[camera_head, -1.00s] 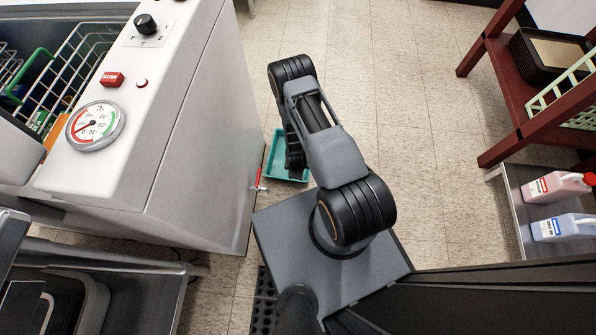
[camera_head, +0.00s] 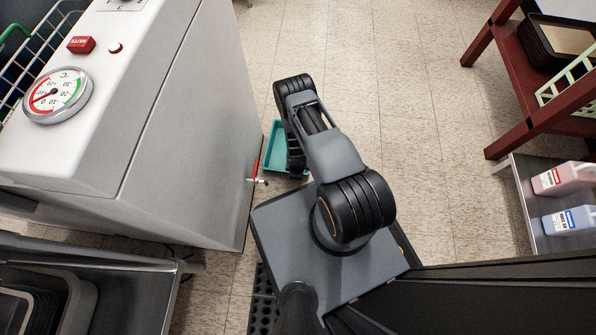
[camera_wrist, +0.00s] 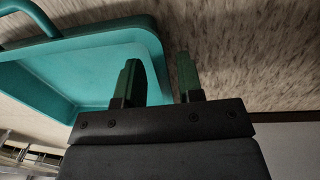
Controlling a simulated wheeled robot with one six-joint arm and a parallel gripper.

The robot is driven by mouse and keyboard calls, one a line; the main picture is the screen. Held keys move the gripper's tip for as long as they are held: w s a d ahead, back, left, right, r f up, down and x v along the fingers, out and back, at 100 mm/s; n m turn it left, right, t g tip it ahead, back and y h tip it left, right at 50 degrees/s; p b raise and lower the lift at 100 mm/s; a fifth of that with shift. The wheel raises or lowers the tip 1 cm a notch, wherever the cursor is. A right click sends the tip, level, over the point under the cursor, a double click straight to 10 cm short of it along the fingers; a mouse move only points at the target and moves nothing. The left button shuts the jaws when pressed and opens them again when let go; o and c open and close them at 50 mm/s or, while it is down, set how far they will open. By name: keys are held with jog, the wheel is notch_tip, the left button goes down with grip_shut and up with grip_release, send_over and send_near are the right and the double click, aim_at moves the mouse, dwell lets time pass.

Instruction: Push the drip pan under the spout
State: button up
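The drip pan (camera_head: 274,136) is a shallow teal tray on the floor, beside the base of the big grey machine. My arm hides part of it in the head view. The spout (camera_head: 258,181), a small tap with a red lever, sticks out low on the machine's side, near the pan's front left. In the wrist view the pan (camera_wrist: 75,70) fills the upper left. My gripper (camera_wrist: 158,80) is open, with two green fingers. One finger overlaps the pan's inside and the other shows against the floor, with the pan's side wall between them. I cannot tell whether they touch it.
The grey machine (camera_head: 190,130) with a dial gauge (camera_head: 57,94) stands close on the left. A metal counter (camera_head: 130,295) is at the lower left. A dark red shelf (camera_head: 520,85) and a low metal shelf with bottles (camera_head: 565,179) stand right. The floor behind the pan is clear.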

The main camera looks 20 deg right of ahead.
jog(key=shift+f, duration=0.5)
jog(key=shift+c, duration=0.4)
grip_shut()
